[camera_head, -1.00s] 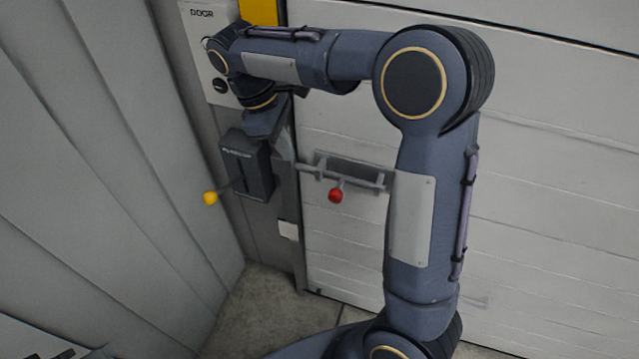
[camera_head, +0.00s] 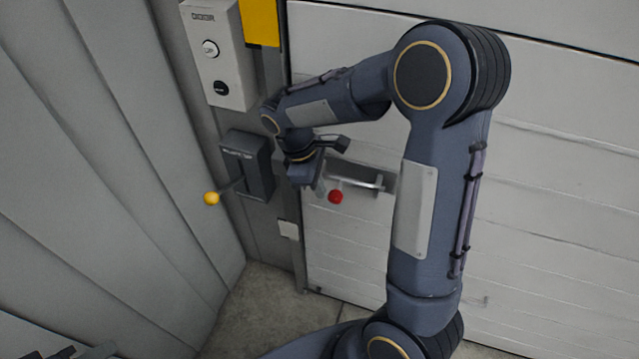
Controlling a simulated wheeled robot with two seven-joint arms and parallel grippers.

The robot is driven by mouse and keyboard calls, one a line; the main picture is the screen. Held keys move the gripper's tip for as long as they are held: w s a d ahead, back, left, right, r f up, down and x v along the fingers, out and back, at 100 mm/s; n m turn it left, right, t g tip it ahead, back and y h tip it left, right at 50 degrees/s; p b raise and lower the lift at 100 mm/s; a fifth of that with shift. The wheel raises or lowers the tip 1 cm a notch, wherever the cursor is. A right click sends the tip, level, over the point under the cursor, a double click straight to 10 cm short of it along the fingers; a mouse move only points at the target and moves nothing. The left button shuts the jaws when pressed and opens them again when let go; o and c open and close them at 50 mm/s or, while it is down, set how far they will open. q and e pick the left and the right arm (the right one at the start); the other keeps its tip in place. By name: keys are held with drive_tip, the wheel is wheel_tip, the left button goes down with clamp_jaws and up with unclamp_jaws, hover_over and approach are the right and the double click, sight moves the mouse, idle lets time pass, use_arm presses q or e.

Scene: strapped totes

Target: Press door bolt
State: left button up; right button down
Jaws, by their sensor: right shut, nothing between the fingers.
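The door bolt (camera_head: 358,180) is a grey sliding bar with a red knob (camera_head: 335,197), mounted on the white panelled door. My right gripper (camera_head: 319,187) is shut and empty, pointing down at the left end of the bolt, just left of the red knob. I cannot tell whether it touches the bolt. My right wrist hides the bolt's left end and part of the door edge. My left gripper is not in view.
A grey DOOR control box (camera_head: 233,85) with a white and a black button is on the wall. Below it is a dark box (camera_head: 258,182) with a yellow-knobbed lever (camera_head: 211,198). A ribbed grey wall (camera_head: 90,170) stands close on the left.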

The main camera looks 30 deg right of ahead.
drive_tip(key=shift+d, duration=0.1)
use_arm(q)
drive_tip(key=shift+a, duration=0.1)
use_arm(e)
drive_tip(key=s+d, duration=0.1)
drive_tip(key=s, duration=0.1)
drive_tip(key=s+d, duration=0.2)
drive_tip(key=shift+s+d, duration=0.15)
drive_tip(key=shift+d, duration=0.1)
idle(0.3)
